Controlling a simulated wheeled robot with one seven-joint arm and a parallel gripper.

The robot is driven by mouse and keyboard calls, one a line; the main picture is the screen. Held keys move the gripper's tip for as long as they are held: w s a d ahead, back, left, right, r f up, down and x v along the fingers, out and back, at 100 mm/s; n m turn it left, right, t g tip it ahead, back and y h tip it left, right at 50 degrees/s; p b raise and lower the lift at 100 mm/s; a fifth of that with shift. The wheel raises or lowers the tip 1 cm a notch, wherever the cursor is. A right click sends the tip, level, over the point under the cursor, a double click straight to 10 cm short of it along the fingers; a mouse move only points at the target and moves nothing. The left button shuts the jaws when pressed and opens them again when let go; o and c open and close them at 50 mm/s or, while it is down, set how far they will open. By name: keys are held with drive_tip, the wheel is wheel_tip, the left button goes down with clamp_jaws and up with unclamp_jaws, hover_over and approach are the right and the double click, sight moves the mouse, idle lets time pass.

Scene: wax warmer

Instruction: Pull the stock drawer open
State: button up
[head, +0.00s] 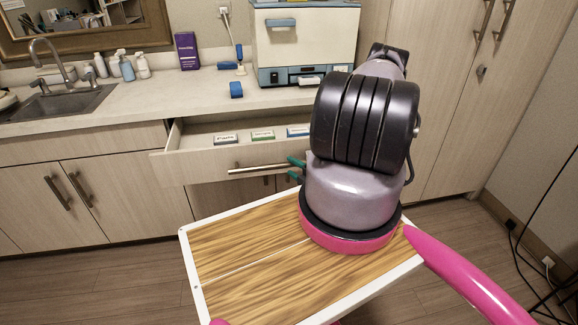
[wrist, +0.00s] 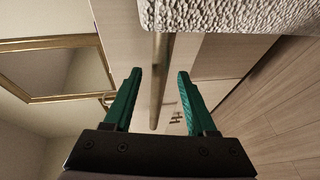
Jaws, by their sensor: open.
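The stock drawer (head: 200,171) stands partly pulled out below the counter in the head view, its front well forward of the cabinet face. Its long bar handle (head: 258,169) runs across the front. My gripper (head: 297,168) is at the right part of the handle, its green fingertips showing beside my arm. In the wrist view the handle (wrist: 159,95) passes between the two fingers of my gripper (wrist: 160,74), with a gap on each side. The fingers are apart and not closed on the bar. My arm hides the drawer's right end.
Several labelled boxes, including a green one (head: 262,135), lie in the drawer. The counter (head: 160,98) above holds a sink (head: 60,103), bottles, a purple box (head: 187,51) and a white-and-blue appliance (head: 305,40). Tall cabinets stand at right. Cables hang at far right.

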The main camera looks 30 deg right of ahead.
drive_tip(key=a+v, duration=0.1)
drive_tip(key=v, duration=0.6)
drive_tip(key=shift+s+d, duration=0.4)
drive_tip(key=shift+d, duration=0.1)
drive_tip(key=w+a+r+n+g+y, duration=0.35)
drive_tip(key=r+n+y, duration=0.25)
drive_tip(key=r+n, duration=0.35)
drive_tip(key=w+a+r+n+g+y, duration=0.2)
drive_tip(key=w+a+r+n+y, duration=0.15)
drive_tip(key=r+n+y, duration=0.55)
drive_tip(key=s+a+r+n+g+h, duration=0.3)
drive_tip(key=a+r+n+g, duration=0.15)
drive_tip(key=r+n, duration=0.35)
drive_tip(key=s+a+r+n+g+h, duration=0.25)
drive_tip(key=a+r+n+g, duration=0.2)
drive_tip(key=r+n, duration=0.25)
drive_tip(key=s+r+n+t+h, duration=0.3)
drive_tip(key=s+r+n+h, duration=0.1)
drive_tip(key=r+n, duration=0.4)
drive_tip(key=s+r+n+t+h, duration=0.3)
drive_tip(key=s+r+n+h, duration=0.2)
drive_tip(key=r+n, duration=0.3)
wheel_tip(320, 180, up, 3)
drive_tip(key=shift+d+f, duration=0.1)
drive_tip(key=shift+d, duration=0.2)
